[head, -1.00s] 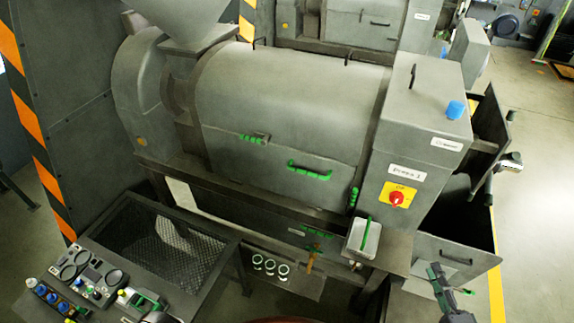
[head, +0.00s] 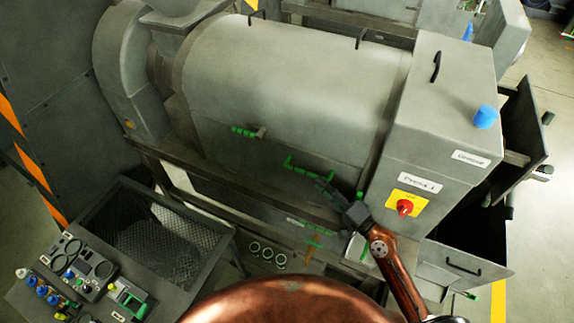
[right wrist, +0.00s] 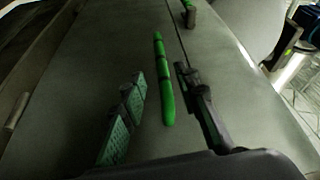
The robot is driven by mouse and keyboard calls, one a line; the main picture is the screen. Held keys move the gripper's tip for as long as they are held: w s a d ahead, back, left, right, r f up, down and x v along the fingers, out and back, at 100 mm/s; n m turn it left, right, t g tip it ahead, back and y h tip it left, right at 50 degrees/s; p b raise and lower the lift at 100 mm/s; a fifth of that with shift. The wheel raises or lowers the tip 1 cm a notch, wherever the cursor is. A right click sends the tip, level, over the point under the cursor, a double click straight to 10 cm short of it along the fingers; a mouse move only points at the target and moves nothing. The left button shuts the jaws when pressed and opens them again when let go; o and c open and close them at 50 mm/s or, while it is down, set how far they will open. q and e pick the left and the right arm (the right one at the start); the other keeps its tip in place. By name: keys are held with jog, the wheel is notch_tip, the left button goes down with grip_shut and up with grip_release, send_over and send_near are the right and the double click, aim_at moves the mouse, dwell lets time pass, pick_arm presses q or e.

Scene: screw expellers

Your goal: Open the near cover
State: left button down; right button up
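The near cover (head: 285,95) is the large grey curved cover of the press, and it lies shut. Its green bar handle (head: 305,168) is near the lower edge. In the right wrist view the green handle (right wrist: 162,80) stands between my two fingers, which are apart on either side of it. My right gripper (head: 326,188) is open at the right end of the handle; I cannot tell whether it touches it. A green-gripped latch (head: 245,131) sits to the left on the cover. My left gripper is not in view.
The grey box marked Press 1 (head: 440,120), with a red knob (head: 404,207), stands right of the cover. Open drawers (head: 470,250) jut out at right.

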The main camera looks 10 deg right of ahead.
aim_at(305, 171)
jog(key=p+x, duration=0.1)
jog(key=x, duration=0.3)
jog(key=p+x, duration=0.2)
jog(key=x, duration=0.2)
jog(key=shift+s+a+r, duration=0.15)
jog(key=shift+s+a, duration=0.05)
jog(key=shift+a, duration=0.05)
grip_shut()
dwell(0.4)
